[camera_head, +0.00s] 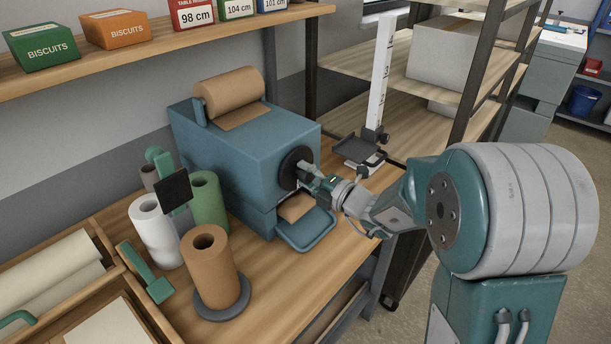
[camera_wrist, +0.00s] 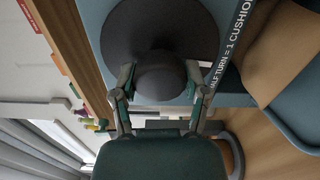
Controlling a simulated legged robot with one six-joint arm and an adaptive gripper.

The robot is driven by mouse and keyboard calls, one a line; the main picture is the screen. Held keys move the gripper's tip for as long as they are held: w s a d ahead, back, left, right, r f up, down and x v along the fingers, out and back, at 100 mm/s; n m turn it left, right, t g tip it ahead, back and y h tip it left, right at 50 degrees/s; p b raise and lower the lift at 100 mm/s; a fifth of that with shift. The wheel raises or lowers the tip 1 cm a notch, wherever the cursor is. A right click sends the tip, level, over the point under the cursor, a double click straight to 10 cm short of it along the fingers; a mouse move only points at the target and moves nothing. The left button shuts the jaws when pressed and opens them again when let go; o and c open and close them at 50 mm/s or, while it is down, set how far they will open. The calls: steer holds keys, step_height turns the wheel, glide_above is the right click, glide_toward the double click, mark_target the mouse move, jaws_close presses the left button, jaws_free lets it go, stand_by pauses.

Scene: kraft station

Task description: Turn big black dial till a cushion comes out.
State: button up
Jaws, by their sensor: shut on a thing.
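The big black dial (camera_head: 290,168) is on the right face of the blue machine (camera_head: 243,146). In the wrist view the dial (camera_wrist: 132,32) is a dark disc with a rounded knob (camera_wrist: 163,82) in front. My gripper (camera_head: 311,177) is at the dial, and in the wrist view my gripper (camera_wrist: 161,84) has its two fingers shut on the knob's sides. A brown paper cushion (camera_head: 295,207) lies at the machine's outlet above the blue tray (camera_head: 306,232); it also shows in the wrist view (camera_wrist: 284,50). A label reading "HALF TURN = 1 CUSHION" (camera_wrist: 229,45) is beside the dial.
A kraft roll (camera_head: 233,92) sits on top of the machine. Brown (camera_head: 209,262), white (camera_head: 156,230) and green (camera_head: 208,203) rolls stand at the left. A measuring stand (camera_head: 379,90) is behind my gripper. A shelf (camera_head: 160,42) with boxes runs above the bench.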

steer(key=shift+w+d+f+m, duration=0.1)
steer(key=shift+m, duration=1.2)
steer(key=o, duration=1.1)
steer(key=shift+f, duration=0.1)
steer(key=shift+o, duration=0.2)
steer(key=shift+d, duration=0.1)
steer(key=v, duration=1.1)
steer(key=shift+s+d, duration=0.25)
steer(key=shift+d, duration=0.05)
